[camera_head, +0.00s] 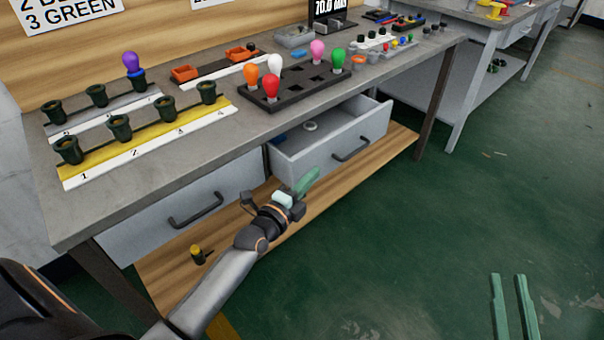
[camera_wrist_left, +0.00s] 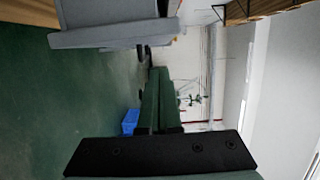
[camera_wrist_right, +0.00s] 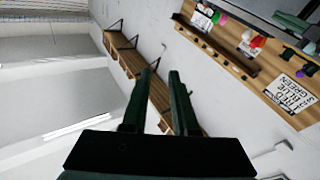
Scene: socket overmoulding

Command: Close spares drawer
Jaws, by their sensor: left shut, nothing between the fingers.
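The right-hand grey drawer (camera_head: 368,145) under the workbench is pulled open. A white round part (camera_head: 310,126) and a blue piece (camera_head: 281,139) lie inside it. A grey drawer edge also shows at the top of the left wrist view (camera_wrist_left: 110,36). My left gripper (camera_head: 316,172) is shut and empty, in front of the open drawer's left part. Whether it touches the drawer front I cannot tell. My right gripper (camera_head: 507,276) is open and empty, over the floor at the lower right, away from the drawer. Its parted fingers also show in the right wrist view (camera_wrist_right: 162,72).
The left-hand drawer (camera_head: 180,208) is shut. The workbench top (camera_head: 205,158) carries socket holders, a yellow strip and a black tray (camera_head: 293,92) of coloured bulbs. A wooden lower shelf (camera_head: 385,152) holds a small yellow-topped part (camera_head: 197,252). The green floor at right is clear.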

